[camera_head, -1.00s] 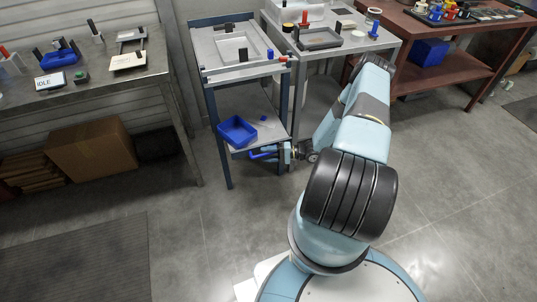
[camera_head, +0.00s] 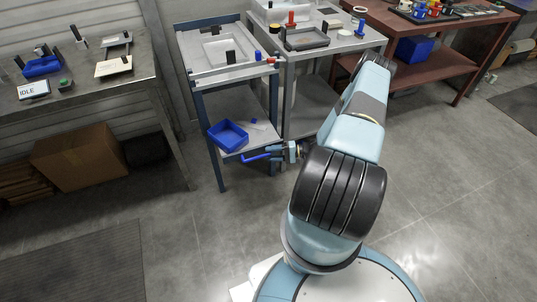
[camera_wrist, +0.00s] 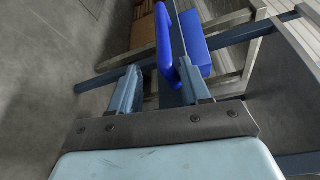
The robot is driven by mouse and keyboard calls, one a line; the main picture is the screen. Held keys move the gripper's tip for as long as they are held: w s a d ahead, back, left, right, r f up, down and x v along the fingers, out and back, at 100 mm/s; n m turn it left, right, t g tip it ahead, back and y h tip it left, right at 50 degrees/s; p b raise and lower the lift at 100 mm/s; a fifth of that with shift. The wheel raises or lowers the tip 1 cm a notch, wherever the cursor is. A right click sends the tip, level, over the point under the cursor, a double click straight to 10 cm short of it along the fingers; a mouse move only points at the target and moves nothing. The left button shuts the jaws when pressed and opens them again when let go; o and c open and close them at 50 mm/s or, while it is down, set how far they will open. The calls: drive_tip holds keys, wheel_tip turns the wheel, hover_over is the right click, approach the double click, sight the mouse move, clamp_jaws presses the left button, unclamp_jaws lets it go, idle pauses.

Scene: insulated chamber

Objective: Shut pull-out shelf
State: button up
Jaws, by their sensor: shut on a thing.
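The pull-out shelf (camera_head: 262,132) is the grey lower board of a blue-framed cart. A blue tray and a small blue block lie on it. A blue bar handle (camera_head: 256,158) sits at its front edge and also shows in the wrist view (camera_wrist: 163,40). My gripper (camera_head: 281,149) is at the right end of this handle. In the wrist view my two fingers (camera_wrist: 157,82) stand on either side of the handle, shut on its end. How far the shelf sticks out is hard to tell.
The blue tray (camera_head: 228,136) stands at the shelf's left. A steel table (camera_head: 308,88) stands close to the cart's right. A workbench (camera_head: 75,95) is at the left, with a cardboard box (camera_head: 80,157) under it. The floor in front of the cart is clear.

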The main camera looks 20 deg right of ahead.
drive_tip(key=v, duration=0.9)
drive_tip(key=shift+s, duration=0.2)
idle(0.6)
idle(0.5)
drive_tip(key=f+v, duration=0.1)
drive_tip(key=v, duration=1.2)
drive_tip(key=shift+d+r, duration=0.45)
drive_tip(key=shift+r, duration=0.05)
drive_tip(key=shift+s, duration=0.1)
